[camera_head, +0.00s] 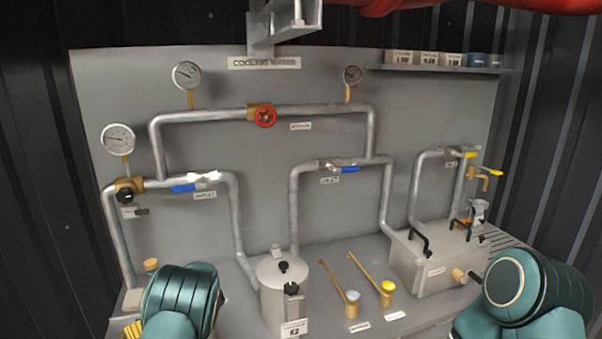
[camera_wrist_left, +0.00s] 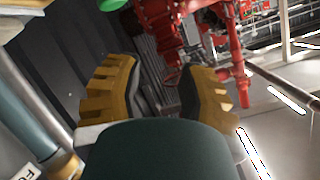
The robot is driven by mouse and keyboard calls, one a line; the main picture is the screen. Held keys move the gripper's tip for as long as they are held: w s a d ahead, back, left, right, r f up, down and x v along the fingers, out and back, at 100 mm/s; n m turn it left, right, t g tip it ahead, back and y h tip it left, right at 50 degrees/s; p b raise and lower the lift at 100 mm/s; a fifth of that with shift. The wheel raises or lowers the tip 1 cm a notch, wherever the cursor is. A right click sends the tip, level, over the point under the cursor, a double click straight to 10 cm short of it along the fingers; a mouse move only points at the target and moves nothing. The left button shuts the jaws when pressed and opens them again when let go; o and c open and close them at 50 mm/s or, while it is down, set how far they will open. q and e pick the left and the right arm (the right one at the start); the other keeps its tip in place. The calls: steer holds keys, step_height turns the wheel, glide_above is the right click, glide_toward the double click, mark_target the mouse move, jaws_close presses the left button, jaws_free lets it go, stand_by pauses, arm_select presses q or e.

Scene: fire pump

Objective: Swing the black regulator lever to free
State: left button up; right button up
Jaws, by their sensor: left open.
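Several black handles show in the head view, and I cannot tell by label which is the regulator lever. A short black lever (camera_head: 475,277) sticks out from a brass fitting (camera_head: 457,274) on the grey box at the right. A black knob (camera_head: 125,196) sits on a brass valve body (camera_head: 129,184) at the left, under a gauge. My left gripper (camera_wrist_left: 158,72) shows in the left wrist view with its two yellow ribbed fingers apart and nothing between them. It points away from the panel, toward red pipework. My right gripper is not in view.
Two blue-handled valves (camera_head: 190,187) (camera_head: 349,169) and a red handwheel (camera_head: 265,116) sit on the pipes. A grey canister (camera_head: 283,288) and two brass-stemmed dippers (camera_head: 352,296) (camera_head: 387,287) occupy the bench. Black handles (camera_head: 419,240) stand on the box top. Red pipework (camera_wrist_left: 165,40) lies beyond my left fingers.

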arm_select(q)
steer(key=s+d+f+m+h, duration=0.1)
steer(key=f, duration=0.2)
steer(key=s+d+f+m+h, duration=0.1)
steer(key=s+f+h, duration=0.1)
steer(key=f, duration=0.2)
steer(key=s+d+f+m+h, duration=0.1)
steer(key=s+f, duration=0.1)
steer(key=f, duration=0.1)
steer(key=shift+s+f+m+h, duration=0.1)
steer(key=shift+f+m+h, duration=0.1)
steer(key=shift+m+h, duration=0.15)
steer(key=s+d+f+m+t+h+b, duration=0.1)
steer(key=s+d+f+m+h, duration=0.4)
steer(key=s+d+f, duration=0.4)
steer(key=s+d+m+t+h+b, duration=0.1)
steer(key=s+d+h, duration=0.3)
steer(key=d, duration=0.5)
steer(key=s+d+m+t+h+b, duration=0.1)
steer(key=s+d+m+t+h, duration=0.2)
steer(key=d, duration=0.6)
steer(key=shift+s+d+r+t+h, duration=0.15)
steer(key=shift+s+r+t+h, duration=0.4)
steer(key=shift+s, duration=0.55)
